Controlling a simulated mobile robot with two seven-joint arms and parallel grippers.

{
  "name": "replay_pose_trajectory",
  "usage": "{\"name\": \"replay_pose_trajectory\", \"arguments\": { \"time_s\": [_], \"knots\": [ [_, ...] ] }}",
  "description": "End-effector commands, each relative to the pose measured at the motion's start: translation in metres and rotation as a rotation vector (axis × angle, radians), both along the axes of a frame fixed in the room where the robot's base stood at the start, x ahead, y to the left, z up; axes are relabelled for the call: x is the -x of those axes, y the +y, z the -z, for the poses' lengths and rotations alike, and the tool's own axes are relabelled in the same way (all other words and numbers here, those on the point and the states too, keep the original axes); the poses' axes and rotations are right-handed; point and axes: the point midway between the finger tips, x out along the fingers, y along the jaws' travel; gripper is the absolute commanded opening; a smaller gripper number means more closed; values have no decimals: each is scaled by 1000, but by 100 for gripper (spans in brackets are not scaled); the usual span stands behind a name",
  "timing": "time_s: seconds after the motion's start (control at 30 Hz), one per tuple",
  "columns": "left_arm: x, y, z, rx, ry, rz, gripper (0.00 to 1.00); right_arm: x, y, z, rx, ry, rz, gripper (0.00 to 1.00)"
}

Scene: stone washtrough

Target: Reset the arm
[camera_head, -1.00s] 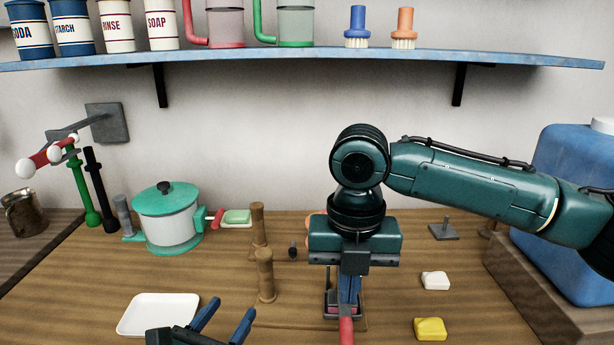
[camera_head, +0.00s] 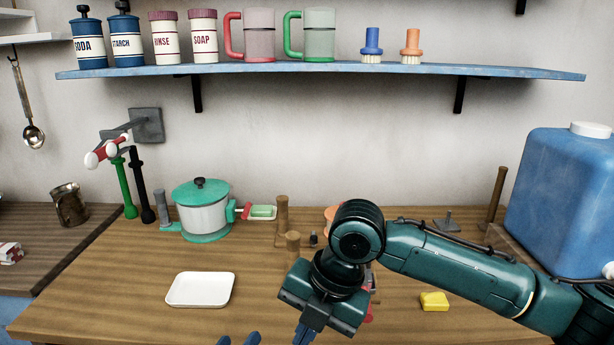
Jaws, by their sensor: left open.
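My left gripper (camera_head: 238,340) shows only as two blue fingertips at the bottom edge, apart from each other with nothing visible between them. It is in front of the white tray (camera_head: 201,290). My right arm comes in from the right, low over the wooden counter. My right gripper (camera_head: 303,334) points down and to the left near the bottom middle. Its fingers are blue and partly cut off by the edge, so I cannot tell how far apart they are. A red part (camera_head: 368,316) shows just behind the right gripper, mostly hidden.
A green and white pot (camera_head: 203,212) stands at the back left. Wooden posts (camera_head: 282,216) stand mid-counter. A blue jug (camera_head: 562,190) stands right. A blue shelf (camera_head: 320,70) spans above.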

Motion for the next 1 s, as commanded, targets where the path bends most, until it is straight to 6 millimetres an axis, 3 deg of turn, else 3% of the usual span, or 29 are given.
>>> {"name": "replay_pose_trajectory", "arguments": {
  "time_s": [0.23, 0.37, 0.47, 0.63, 0.77, 1.0],
  "knots": [
    [22, 0, 22, 476, 278, -99, 53, 10, 51, 30, -358, 135, 384, 0],
    [36, 1, 35, 751, 426, -180, 53, 9, 61, 43, -544, 228, 644, 0],
    [48, 2, 45, 964, 533, -253, 53, 8, 57, 55, -671, 302, 856, 0],
    [71, 6, 61, 1324, 694, -402, 53, 10, 29, 82, -852, 404, 1231, 0],
    [90, 9, 71, 1605, 796, -531, 53, 23, -8, 109, -959, 449, 1516, 0],
    [127, 16, 89, 2082, 910, -789, 53, 77, -95, 156, -1073, 422, 1956, 0]
  ]
}}
